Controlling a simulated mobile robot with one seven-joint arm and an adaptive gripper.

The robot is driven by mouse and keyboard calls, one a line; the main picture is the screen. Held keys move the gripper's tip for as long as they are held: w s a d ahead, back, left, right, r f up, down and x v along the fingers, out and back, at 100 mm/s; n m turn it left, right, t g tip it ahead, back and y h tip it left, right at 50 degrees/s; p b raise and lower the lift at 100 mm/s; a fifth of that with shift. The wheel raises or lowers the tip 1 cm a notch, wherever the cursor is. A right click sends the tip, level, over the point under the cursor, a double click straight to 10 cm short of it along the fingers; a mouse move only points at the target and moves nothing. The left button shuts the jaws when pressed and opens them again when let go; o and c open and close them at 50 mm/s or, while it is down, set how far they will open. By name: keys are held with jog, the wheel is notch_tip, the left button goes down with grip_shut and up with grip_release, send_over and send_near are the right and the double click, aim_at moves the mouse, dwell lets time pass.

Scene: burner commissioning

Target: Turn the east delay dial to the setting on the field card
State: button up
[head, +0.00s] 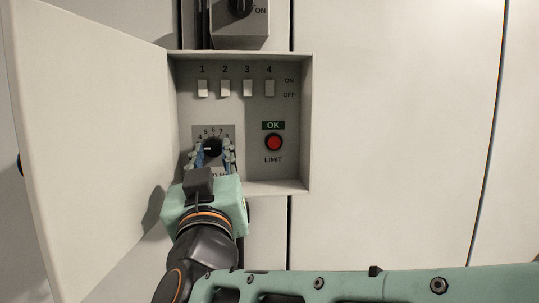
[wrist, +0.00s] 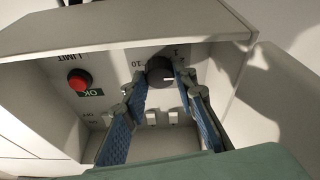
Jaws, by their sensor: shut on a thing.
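A dark round dial (head: 212,147) sits low on the left of the open grey box's panel, on a grey plate with numbers around it; 4 to 8 are readable above it. Its white mark points left in the head view. The dial also shows in the wrist view (wrist: 159,70), inverted, near the numbers 10 and 1. My gripper (head: 211,157) has its two blue-padded fingers on either side of the dial, shut on it. The lower scale and the label below are partly hidden by my gripper. No field card is in view.
The box (head: 308,120) has raised walls close around my gripper, and its door (head: 95,130) stands open at left. Several white switches (head: 225,88) are above the dial. A red LIMIT button (head: 274,142) under a green OK sign is to the right. A black rotary switch (head: 240,5) is above.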

jog(key=o, duration=1.1)
jog(key=v, duration=1.2)
